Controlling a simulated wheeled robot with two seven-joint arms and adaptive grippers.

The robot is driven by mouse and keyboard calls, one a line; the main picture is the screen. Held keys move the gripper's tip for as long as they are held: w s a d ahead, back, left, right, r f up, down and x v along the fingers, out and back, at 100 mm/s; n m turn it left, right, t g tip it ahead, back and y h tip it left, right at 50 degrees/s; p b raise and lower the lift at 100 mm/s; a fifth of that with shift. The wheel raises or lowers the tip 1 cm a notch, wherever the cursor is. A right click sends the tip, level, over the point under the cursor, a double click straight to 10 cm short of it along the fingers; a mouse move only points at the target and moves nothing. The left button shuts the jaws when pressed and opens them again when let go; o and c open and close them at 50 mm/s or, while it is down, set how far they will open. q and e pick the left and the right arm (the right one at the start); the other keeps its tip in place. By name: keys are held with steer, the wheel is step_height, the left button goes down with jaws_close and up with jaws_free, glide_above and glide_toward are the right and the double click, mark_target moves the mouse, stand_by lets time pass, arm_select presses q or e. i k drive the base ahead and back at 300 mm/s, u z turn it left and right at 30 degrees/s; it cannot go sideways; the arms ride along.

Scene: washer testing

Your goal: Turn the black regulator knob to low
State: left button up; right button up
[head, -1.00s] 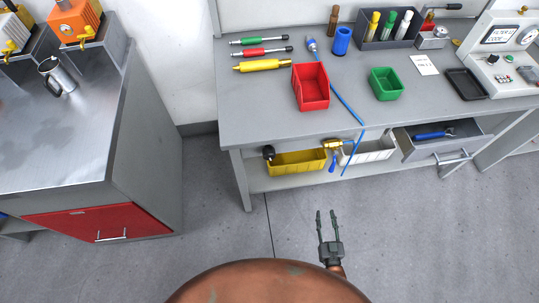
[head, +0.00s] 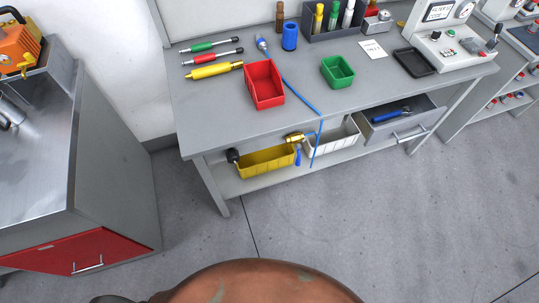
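A small black knob (head: 436,35) stands on the white test panel (head: 463,50) at the back right of the bench, in the head view. It is too small to read its setting, and I cannot tell for sure that it is the regulator knob. Neither of my grippers is in view.
The grey bench (head: 215,115) carries a red bin (head: 264,85), a green bin (head: 338,72) and a black tray (head: 414,62). A drawer (head: 400,118) stands open below. A metal cabinet (head: 110,180) is on the left. The floor at right is clear.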

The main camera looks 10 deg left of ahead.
mark_target(232, 156)
steer(key=z, duration=1.55)
steer(key=k, duration=1.3)
steer(key=u, duration=1.8)
steer(key=i, duration=0.5)
steer(key=u, duration=0.05)
